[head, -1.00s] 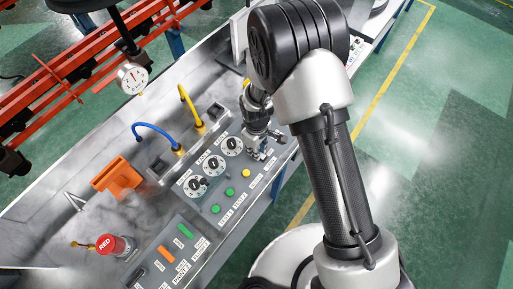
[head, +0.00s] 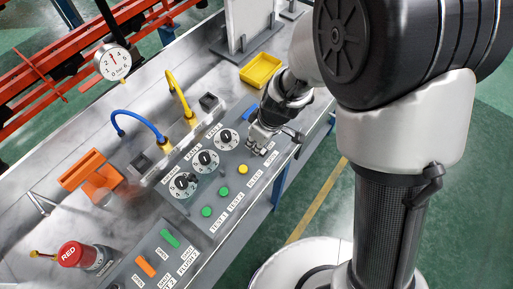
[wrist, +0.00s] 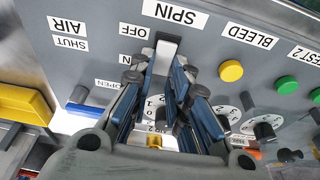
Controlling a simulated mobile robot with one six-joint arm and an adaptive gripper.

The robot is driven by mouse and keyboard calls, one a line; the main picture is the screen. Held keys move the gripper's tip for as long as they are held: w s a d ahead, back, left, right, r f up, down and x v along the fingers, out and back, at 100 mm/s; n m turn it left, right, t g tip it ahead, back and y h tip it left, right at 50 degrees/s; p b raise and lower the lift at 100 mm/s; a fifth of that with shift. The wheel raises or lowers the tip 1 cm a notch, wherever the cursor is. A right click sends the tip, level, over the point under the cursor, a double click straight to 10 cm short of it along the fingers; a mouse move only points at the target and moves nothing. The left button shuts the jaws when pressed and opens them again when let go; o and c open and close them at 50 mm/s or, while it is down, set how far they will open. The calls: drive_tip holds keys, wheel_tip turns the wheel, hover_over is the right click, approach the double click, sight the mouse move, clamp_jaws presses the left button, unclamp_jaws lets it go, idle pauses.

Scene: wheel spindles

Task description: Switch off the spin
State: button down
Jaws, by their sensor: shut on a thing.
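The spin switch (wrist: 163,58) is in the wrist view, below the SPIN label (wrist: 175,14). It is a pale grey lever in a slot with a dark upper end, and the OFF and ON marks are at its left. My gripper (wrist: 168,72) has its blue-padded fingers closed around the lever. In the head view my gripper (head: 262,143) is down at the right end of the grey control panel (head: 190,212). The fingers hide the switch there, and its exact position is hard to tell.
Yellow (head: 243,169) and green buttons and several black dials (head: 205,161) sit close to my gripper. A yellow tray (head: 261,70) lies behind it. A blue AIR handle (wrist: 80,95) is at the left in the wrist view. Blue (head: 140,122) and yellow hoses rise behind the panel.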

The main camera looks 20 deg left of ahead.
drive_tip(key=b, duration=0.3)
drive_tip(key=shift+d+f+y, duration=0.15)
drive_tip(key=shift+y, duration=0.25)
drive_tip(key=shift+r+b, duration=0.2)
drive_tip(key=shift+b, duration=0.1)
drive_tip(key=c, duration=1.5)
unclamp_jaws()
drive_tip(key=v, duration=1.2)
drive_tip(key=shift+s+d, duration=0.15)
drive_tip(key=shift+s, duration=0.1)
